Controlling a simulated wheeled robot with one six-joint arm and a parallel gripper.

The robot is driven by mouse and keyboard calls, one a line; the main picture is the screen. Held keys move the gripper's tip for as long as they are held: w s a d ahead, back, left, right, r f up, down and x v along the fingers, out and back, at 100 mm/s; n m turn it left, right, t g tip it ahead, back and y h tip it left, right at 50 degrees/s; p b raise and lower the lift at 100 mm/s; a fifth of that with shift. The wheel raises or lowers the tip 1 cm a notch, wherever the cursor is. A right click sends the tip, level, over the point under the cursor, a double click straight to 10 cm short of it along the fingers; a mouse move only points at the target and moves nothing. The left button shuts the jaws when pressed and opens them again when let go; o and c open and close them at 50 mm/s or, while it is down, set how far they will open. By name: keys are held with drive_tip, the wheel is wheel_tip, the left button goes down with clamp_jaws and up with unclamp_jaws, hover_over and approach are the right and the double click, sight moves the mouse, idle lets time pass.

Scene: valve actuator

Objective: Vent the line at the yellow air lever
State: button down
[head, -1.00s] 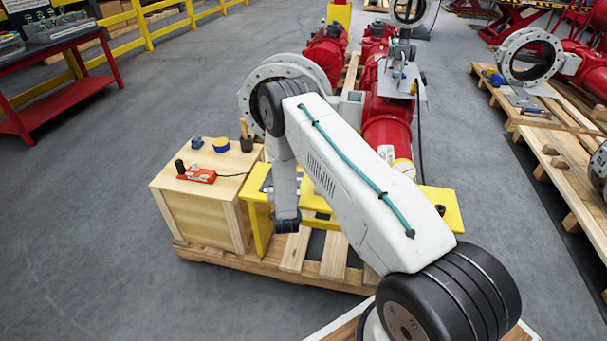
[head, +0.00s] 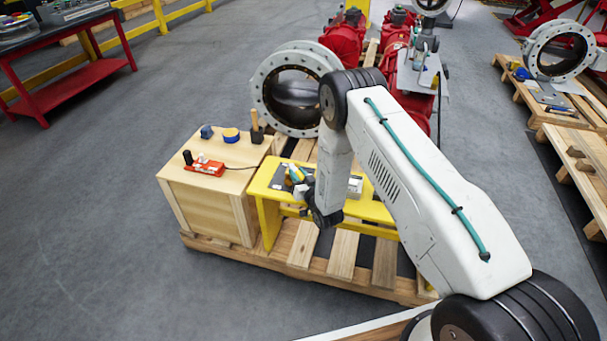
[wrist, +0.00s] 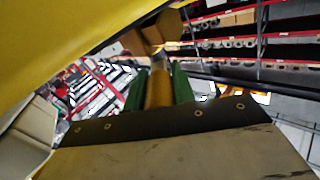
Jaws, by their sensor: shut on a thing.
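My gripper (wrist: 158,82) shows in the wrist view as two green fingers. They are shut on a yellow-orange bar, which looks like the yellow air lever (wrist: 159,92). In the head view my gripper (head: 299,180) is low over the left part of the yellow stand (head: 268,188), with a small yellow and blue patch at its fingers. My wrist hides part of the lever there, so its angle and its mount cannot be told.
A large grey flange ring (head: 268,98) stands behind. Red actuator parts (head: 343,40) lie beyond. Open floor is at left.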

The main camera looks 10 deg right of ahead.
drive_tip(key=c, duration=1.2)
unclamp_jaws()
drive_tip(key=shift+o, duration=0.2)
drive_tip(key=shift+s, duration=0.1)
drive_tip(key=shift+v, duration=3.85)
